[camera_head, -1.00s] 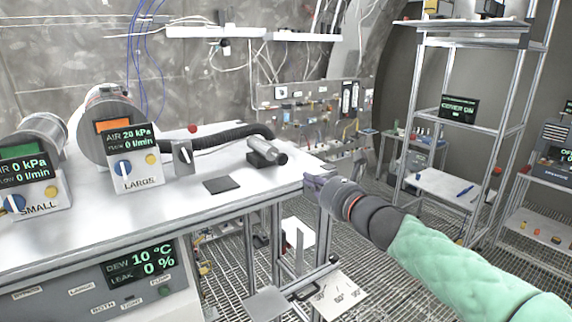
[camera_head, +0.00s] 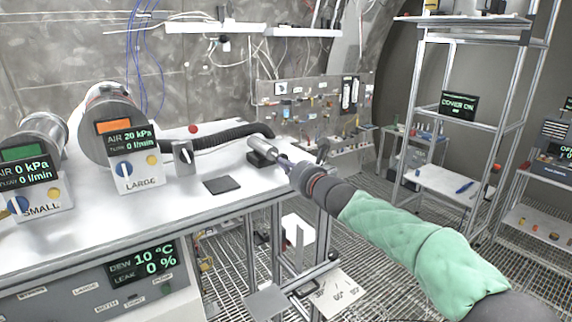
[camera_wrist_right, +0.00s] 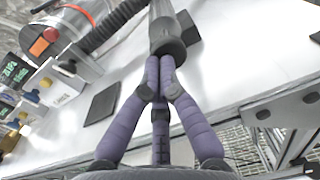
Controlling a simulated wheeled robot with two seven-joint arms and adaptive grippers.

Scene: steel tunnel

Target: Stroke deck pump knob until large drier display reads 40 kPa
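The deck pump (camera_head: 262,146) is a grey cylinder lying on a black block near the bench's right end. It also shows in the wrist view (camera_wrist_right: 163,18), with a dark, wider end cap towards me. My right gripper (camera_head: 284,162) is at that end. In the wrist view its purple fingers (camera_wrist_right: 159,66) are drawn together, tips at the cap; I see no knob between them, and the fingers hide part of the end. The large drier display (camera_head: 122,141) reads AIR 20 kPa, flow 0 l/min. My left gripper is not in view.
A black hose (camera_head: 225,136) runs from the pump towards the large drier (camera_head: 104,118). A dark flat pad (camera_head: 221,185) lies on the bench (camera_head: 185,212). The small drier's display (camera_head: 28,171) reads 0 kPa. A metal shelf rack (camera_head: 440,181) stands right.

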